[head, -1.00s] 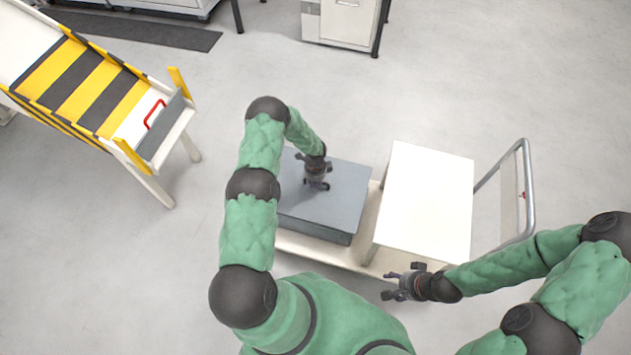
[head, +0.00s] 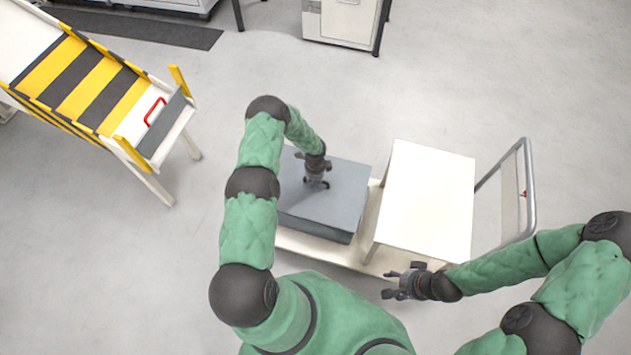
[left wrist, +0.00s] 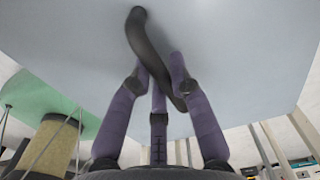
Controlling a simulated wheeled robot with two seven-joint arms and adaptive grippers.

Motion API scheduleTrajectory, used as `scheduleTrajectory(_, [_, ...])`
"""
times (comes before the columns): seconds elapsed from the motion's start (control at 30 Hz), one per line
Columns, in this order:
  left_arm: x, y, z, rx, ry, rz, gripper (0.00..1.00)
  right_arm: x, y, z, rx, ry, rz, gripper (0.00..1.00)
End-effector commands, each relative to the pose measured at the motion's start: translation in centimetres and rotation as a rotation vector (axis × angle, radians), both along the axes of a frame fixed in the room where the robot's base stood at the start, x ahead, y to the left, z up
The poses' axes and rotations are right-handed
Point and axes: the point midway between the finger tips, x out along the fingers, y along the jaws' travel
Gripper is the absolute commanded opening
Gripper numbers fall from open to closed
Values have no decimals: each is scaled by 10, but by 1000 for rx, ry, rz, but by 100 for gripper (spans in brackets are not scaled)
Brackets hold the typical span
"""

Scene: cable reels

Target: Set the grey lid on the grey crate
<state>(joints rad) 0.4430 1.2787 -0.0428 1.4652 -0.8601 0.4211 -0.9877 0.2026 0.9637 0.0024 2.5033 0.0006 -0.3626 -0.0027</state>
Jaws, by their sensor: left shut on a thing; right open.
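The grey lid (head: 345,190) is a flat slab lying level over the grey crate (head: 312,229). Their edges look close to lined up in the head view, and I cannot tell whether a small gap is left between them. My left gripper (head: 317,184) is over the middle of the lid, shut on its dark curved handle (left wrist: 148,50). In the left wrist view, the fingers (left wrist: 160,85) close around this handle and the pale lid surface fills the upper part. My right gripper (head: 392,284) is open and empty, near the front edge of the cart.
The crate stands on a pale cart (head: 310,247) with a metal push handle (head: 531,185) at right. A white box-like stand (head: 428,200) is beside the crate on the cart. A yellow-and-black striped ramp (head: 90,85) is at the upper left. Open floor lies between.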

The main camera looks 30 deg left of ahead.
Motion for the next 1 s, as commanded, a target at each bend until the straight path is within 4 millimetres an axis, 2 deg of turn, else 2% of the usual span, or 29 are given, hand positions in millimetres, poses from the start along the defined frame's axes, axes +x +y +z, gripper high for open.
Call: scheduleTrajectory(1.0, [1, 0, -13, 0, -2, 0, 0, 0, 0, 0, 0, 0, 0, 56])
